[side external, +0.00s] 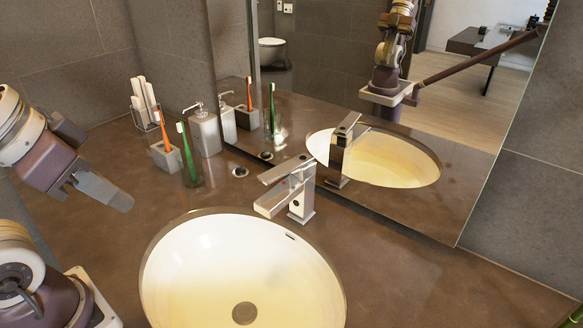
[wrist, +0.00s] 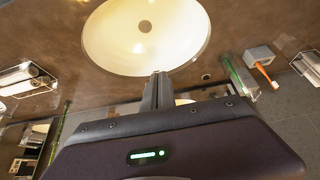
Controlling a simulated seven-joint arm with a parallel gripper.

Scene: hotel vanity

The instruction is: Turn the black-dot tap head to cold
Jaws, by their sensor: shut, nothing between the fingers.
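The chrome tap (side external: 302,203) stands behind the white basin (side external: 190,262), by the mirror. Its flat tap head (side external: 287,169) sits on top of a square spout that points toward the basin. I cannot make out a black dot clearly at this size. My gripper (side external: 124,204) is shut and empty, in the air to the left of the basin, well apart from the tap. In the wrist view the shut fingers (wrist: 160,74) point toward the basin (wrist: 118,40). The tap cannot be made out there; the fingers and gripper body cover part of the scene.
A soap dispenser (side external: 204,131), a glass with a green toothbrush (side external: 190,170), a grey holder with an orange toothbrush (side external: 163,156) and a rack of white rolls (side external: 144,103) stand at the back left. The mirror (side external: 462,170) rises close behind the tap. The counter right of the basin is clear.

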